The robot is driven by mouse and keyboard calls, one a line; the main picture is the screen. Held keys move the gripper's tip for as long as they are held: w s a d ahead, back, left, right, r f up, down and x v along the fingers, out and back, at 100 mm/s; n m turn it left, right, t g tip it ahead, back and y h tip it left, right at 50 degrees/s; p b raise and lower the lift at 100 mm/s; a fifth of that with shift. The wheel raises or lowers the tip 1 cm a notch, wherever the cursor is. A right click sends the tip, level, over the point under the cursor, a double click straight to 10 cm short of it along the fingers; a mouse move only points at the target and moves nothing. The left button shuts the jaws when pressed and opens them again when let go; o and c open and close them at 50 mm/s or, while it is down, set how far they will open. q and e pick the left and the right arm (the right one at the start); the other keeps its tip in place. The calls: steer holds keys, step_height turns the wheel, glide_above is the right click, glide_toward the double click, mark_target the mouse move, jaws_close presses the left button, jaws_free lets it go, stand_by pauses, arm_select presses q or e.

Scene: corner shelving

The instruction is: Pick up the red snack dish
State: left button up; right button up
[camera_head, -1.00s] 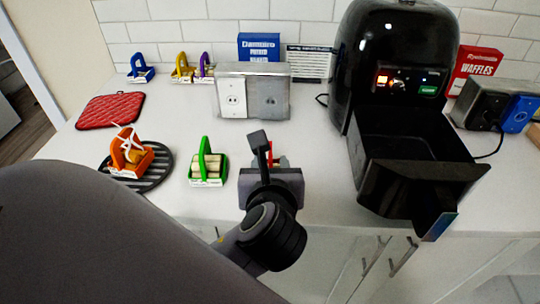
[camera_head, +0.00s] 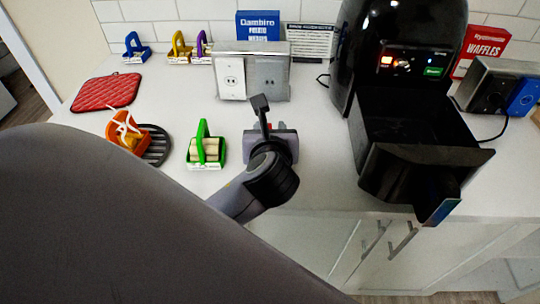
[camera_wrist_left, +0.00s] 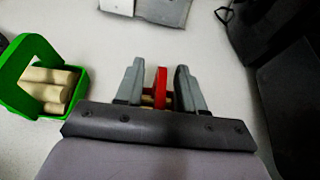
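The red snack dish (camera_wrist_left: 160,88) shows in the left wrist view as an upright red handle between my fingers; its lower part is largely hidden by my gripper. My left gripper (camera_wrist_left: 158,85) is open, one finger on each side of the handle, with a visible gap on both sides. In the head view my left gripper (camera_head: 268,122) is on the counter's middle, right of the green dish, and hides almost all of the red dish. My right gripper is not in view.
A green dish with pale rolls (camera_head: 207,150) stands close left of my gripper. An orange dish (camera_head: 126,134) sits by a black round grate (camera_head: 157,146). A metal outlet box (camera_head: 264,72) stands behind. The air fryer's open drawer (camera_head: 425,155) juts out at right.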

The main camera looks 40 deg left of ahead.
arm_select(q)
jaws_close()
stand_by(1.4)
